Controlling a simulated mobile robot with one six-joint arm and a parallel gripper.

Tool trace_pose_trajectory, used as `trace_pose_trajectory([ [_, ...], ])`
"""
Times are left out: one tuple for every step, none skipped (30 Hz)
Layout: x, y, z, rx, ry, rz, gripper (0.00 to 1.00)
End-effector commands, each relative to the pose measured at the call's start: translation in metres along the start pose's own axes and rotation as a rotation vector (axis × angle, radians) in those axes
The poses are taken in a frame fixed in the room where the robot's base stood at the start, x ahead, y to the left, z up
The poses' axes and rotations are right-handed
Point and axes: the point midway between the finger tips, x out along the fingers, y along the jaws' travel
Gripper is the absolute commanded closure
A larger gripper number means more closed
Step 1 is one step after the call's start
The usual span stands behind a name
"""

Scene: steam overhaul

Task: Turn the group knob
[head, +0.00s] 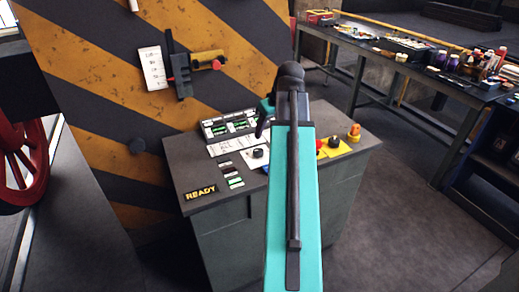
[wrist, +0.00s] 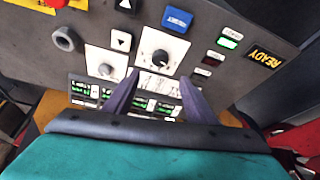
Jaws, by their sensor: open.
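In the head view, my gripper (head: 265,117) is above the console, partly hidden by my arm.
A blue button (wrist: 177,19), arrow buttons and small lit displays surround the knobs. A READY sign (head: 201,192) is at the console's front left. A striped wall (head: 100,95) stands behind.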

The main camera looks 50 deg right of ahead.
Motion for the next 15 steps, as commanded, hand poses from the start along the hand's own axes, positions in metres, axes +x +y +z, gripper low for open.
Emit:
trace_pose_trajectory([
  [0.004, 0.0, 0.0, 0.0, -0.001, -0.001, 0.49],
  [0.006, 0.0, 0.0, 0.0, -0.001, -0.001, 0.49],
  [0.009, 0.0, 0.0, 0.0, -0.001, -0.001, 0.49],
  [0.011, 0.0, 0.0, 0.0, -0.001, -0.001, 0.49],
  [0.014, 0.0, 0.0, 0.0, -0.001, -0.001, 0.49],
  [0.018, 0.0, 0.001, 0.0, -0.002, -0.001, 0.49],
  [0.021, 0.0, 0.001, 0.0, -0.001, -0.001, 0.49],
  [0.023, 0.0, 0.0, 0.0, -0.001, -0.001, 0.49],
  [0.027, 0.0, 0.0, 0.0, -0.001, -0.001, 0.49],
  [0.03, 0.0, 0.0, 0.0, -0.001, -0.001, 0.49],
  [0.032, 0.0, 0.0, 0.0, -0.001, -0.001, 0.49],
  [0.036, 0.0, 0.0, 0.0, -0.001, -0.001, 0.49],
  [0.039, 0.0, 0.0, 0.0, -0.001, -0.001, 0.49],
  [0.042, 0.0, 0.0, 0.0, -0.001, -0.001, 0.49],
  [0.045, 0.0, 0.0, 0.0, -0.001, -0.001, 0.49],
])
